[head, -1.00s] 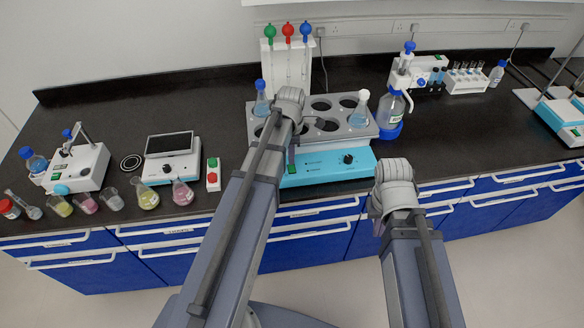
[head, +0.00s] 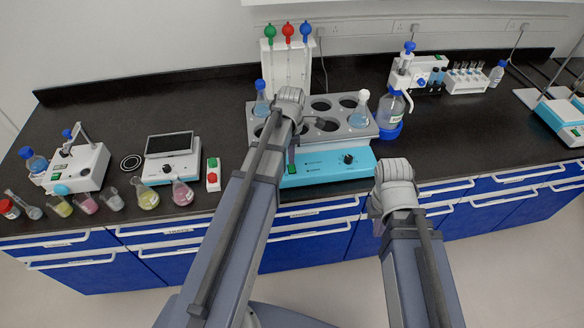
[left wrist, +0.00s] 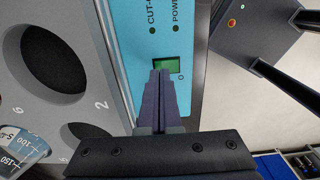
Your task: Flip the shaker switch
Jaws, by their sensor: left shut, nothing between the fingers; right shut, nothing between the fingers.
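The shaker (head: 330,165) has a grey top with round holes and a light-blue front panel. Its green rocker switch (head: 291,169) is at the left end of that panel; the switch also shows in the left wrist view (left wrist: 172,65). My left gripper (head: 291,158) is shut and empty, in front of the panel. In the left wrist view its closed fingertips (left wrist: 160,74) are at the switch and cover part of it; I cannot tell whether they touch it. My right gripper (head: 377,222) is mostly hidden by its own arm, in front of the bench, away from the shaker.
Flasks with blue liquid (head: 261,100) stand in the shaker's holes. A pipette stand (head: 288,65) is behind it, and a bottle dispenser (head: 391,108) is close at its right. A scale (head: 172,165) and several small flasks and beakers are at the left.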

